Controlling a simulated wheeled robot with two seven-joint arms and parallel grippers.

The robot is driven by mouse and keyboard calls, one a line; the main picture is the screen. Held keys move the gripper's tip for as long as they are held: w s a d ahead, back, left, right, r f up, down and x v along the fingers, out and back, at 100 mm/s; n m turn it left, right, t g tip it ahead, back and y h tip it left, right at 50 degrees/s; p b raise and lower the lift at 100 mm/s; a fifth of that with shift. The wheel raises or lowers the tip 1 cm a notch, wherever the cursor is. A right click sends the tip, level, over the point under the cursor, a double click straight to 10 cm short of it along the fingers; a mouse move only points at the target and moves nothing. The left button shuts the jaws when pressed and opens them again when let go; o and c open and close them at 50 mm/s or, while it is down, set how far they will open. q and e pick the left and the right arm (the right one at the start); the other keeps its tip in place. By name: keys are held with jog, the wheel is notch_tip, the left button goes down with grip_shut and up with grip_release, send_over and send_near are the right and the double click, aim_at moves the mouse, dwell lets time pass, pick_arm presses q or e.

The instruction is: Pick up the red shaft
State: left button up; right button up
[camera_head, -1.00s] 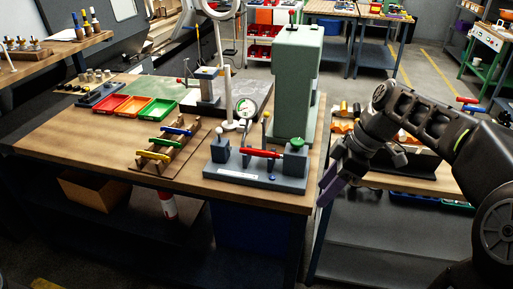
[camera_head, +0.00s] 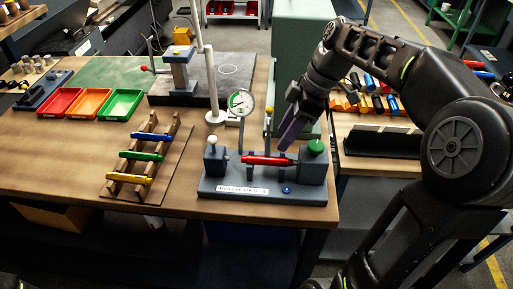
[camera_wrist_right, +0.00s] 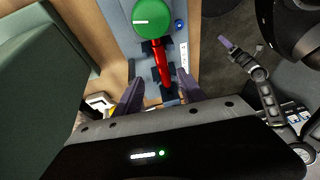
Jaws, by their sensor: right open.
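The red shaft (camera_head: 268,160) lies level in the grey bench fixture (camera_head: 228,187), between a block with a white knob and a block with a green knob (camera_head: 316,147). It also shows in the right wrist view (camera_wrist_right: 162,64), beyond my fingers, and its near end there is partly hidden. My right gripper (camera_head: 288,135) is above and behind the fixture's right half, apart from the shaft. In the wrist view its two purple fingers (camera_wrist_right: 160,90) are spread with nothing between them. A purple finger of what looks like my left gripper (camera_wrist_right: 228,43) shows at right in the wrist view.
A dial gauge (camera_head: 240,101) on a stand is behind the shaft. A green machine column (camera_head: 295,60) stands close behind my right gripper. A wooden rack (camera_head: 138,190) with coloured shafts is left of the fixture. Red, orange and green trays (camera_head: 120,104) are farther back.

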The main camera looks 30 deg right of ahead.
aim_at(280, 157)
jog(key=shift+s+r, duration=0.1)
jog(key=shift+s, duration=0.2)
jog(key=shift+w+a+f, duration=0.2)
jog(key=shift+f, duration=0.25)
pick_arm(q)
jog(key=shift+s+r, duration=0.2)
pick_arm(e)
jog(key=shift+x, duration=0.85)
jog(key=shift+a+f+p, duration=0.1)
jog(key=shift+f+p, duration=0.15)
jog(key=shift+p, duration=0.1)
jog(key=p+x, duration=0.1)
jog(key=x, duration=0.3)
jog(key=shift+w+a+f, duration=0.15)
jog(key=shift+a+f, duration=0.1)
pick_arm(q)
jog(key=shift+s+r, duration=0.15)
jog(key=shift+r, duration=0.55)
pick_arm(e)
jog(key=shift+c, duration=0.4)
